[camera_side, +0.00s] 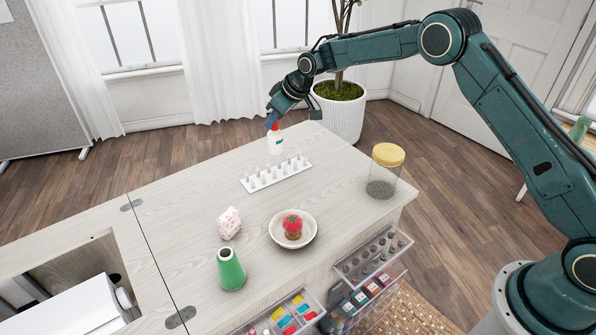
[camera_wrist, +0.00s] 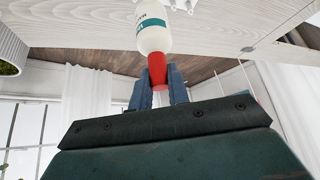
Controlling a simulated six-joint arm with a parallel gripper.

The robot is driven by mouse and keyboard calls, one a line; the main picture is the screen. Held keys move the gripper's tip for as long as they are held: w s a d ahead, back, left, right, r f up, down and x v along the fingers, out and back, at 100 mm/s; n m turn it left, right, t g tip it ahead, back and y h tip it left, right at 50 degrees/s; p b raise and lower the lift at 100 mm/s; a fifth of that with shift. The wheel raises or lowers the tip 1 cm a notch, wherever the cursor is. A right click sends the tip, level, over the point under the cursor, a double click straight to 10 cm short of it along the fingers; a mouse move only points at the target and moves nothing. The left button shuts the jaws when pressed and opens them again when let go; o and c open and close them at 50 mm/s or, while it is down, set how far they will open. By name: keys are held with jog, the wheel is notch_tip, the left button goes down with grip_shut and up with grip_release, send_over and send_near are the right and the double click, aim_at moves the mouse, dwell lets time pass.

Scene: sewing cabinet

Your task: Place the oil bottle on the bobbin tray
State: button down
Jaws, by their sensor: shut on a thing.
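The oil bottle (camera_side: 276,144) is white with a red cap and a teal label. It is upright near the table's far edge, at or just above the top; I cannot tell which. My gripper (camera_side: 272,122) is shut on its red cap from above. In the wrist view the blue fingers of my gripper (camera_wrist: 157,82) lie on both sides of the cap of the bottle (camera_wrist: 152,34). A clear tray (camera_side: 345,266) holding several grey bobbins juts from the cabinet's front, at the lower right. A white peg board (camera_side: 258,185) lies just in front of the bottle.
A jar with a yellow lid (camera_side: 382,174) stands at the right edge. A bowl (camera_side: 275,240) with a red tomato pincushion (camera_side: 292,224), a pink-white block (camera_side: 229,223) and a green thread cone (camera_side: 231,271) stand nearer. The table's left middle is clear.

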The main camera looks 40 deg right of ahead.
aim_at(275, 130)
jog(key=shift+f, duration=0.1)
jog(key=shift+f, duration=2.05)
jog(key=shift+f, duration=0.6)
jog(key=c, duration=1.3)
grip_release()
jog(key=shift+c, duration=0.2)
jog(key=shift+r, duration=0.15)
jog(key=shift+r, duration=0.6)
jog(key=v, duration=1.1)
jog(key=shift+s+d+r, duration=0.2)
jog(key=shift+s+r, duration=0.05)
jog(key=shift+r, duration=0.05)
jog(key=shift+r, duration=0.1)
